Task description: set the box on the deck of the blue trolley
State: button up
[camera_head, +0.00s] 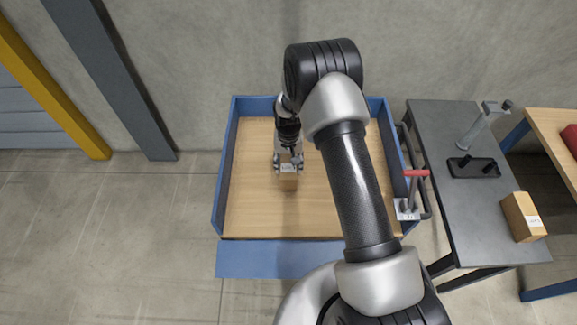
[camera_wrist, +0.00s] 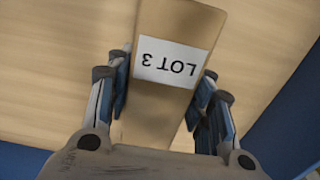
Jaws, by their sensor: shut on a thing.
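The blue trolley (camera_head: 222,190) has a wooden deck (camera_head: 255,210) with raised blue sides. My gripper (camera_head: 289,163) is over the deck, left of its middle, and is shut on a small brown cardboard box (camera_head: 288,182). In the wrist view the box (camera_wrist: 158,105) sits between the two fingers (camera_wrist: 163,88) and bears a white label reading LOT 3, upside down. The deck (camera_wrist: 55,70) shows behind it. I cannot tell whether the box touches the deck or hangs just above it.
A dark table (camera_head: 450,190) stands right of the trolley, with another cardboard box (camera_head: 523,216), a black block (camera_head: 474,166) and a metal stand on it. A red-handled clamp (camera_head: 412,190) is at the trolley's right edge. The deck around the held box is clear.

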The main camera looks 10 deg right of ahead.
jog(key=shift+f, duration=0.4)
jog(key=shift+f, duration=0.2)
jog(key=o, duration=1.4)
